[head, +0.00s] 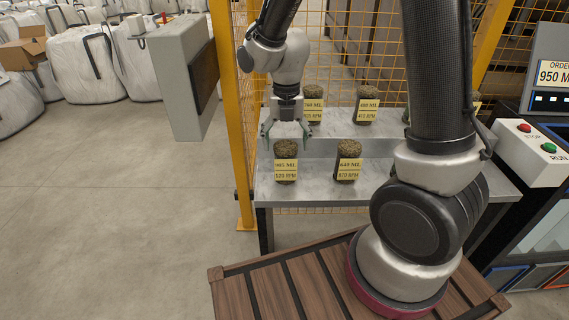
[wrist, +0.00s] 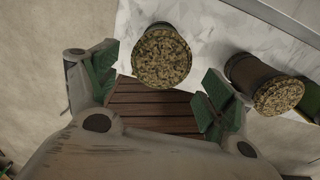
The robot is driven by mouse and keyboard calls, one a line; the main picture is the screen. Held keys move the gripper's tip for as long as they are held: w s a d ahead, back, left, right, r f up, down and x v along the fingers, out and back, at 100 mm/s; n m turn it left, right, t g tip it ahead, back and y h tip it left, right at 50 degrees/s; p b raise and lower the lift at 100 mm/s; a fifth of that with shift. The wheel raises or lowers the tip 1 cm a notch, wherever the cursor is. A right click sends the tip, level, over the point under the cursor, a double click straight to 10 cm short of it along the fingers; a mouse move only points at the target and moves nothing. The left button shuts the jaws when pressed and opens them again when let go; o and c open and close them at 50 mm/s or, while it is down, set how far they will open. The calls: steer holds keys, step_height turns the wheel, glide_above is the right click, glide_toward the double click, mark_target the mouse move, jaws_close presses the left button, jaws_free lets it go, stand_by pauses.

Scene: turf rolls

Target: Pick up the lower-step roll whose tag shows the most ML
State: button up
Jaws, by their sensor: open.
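Two turf rolls stand upright on the lower step. The left roll (head: 286,151) has a yellow tag that seems to read 905 ML, 520 RPM. The right roll (head: 348,151) has a tag that reads about 640 ML, 870 RPM. My gripper (head: 286,130) is open and empty, pointing down just above the left roll. In the wrist view, my gripper (wrist: 155,95) has its green-padded fingers spread, and a roll's round top (wrist: 162,58) shows beyond the gap between them. A second roll (wrist: 268,84) leans into view at the right.
More tagged rolls stand on the upper step, including one reading 760 ML (head: 313,104) and one reading about 480 ML (head: 367,104). A yellow post (head: 233,110) and mesh stand beside and behind the grey stepped stand (head: 320,190). An order screen (head: 552,75) is at right.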

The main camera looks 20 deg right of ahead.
mark_target(286, 158)
steer(key=f, duration=0.6)
steer(key=shift+w+f, duration=0.25)
steer(key=shift+w, duration=0.05)
steer(key=c, duration=1.3)
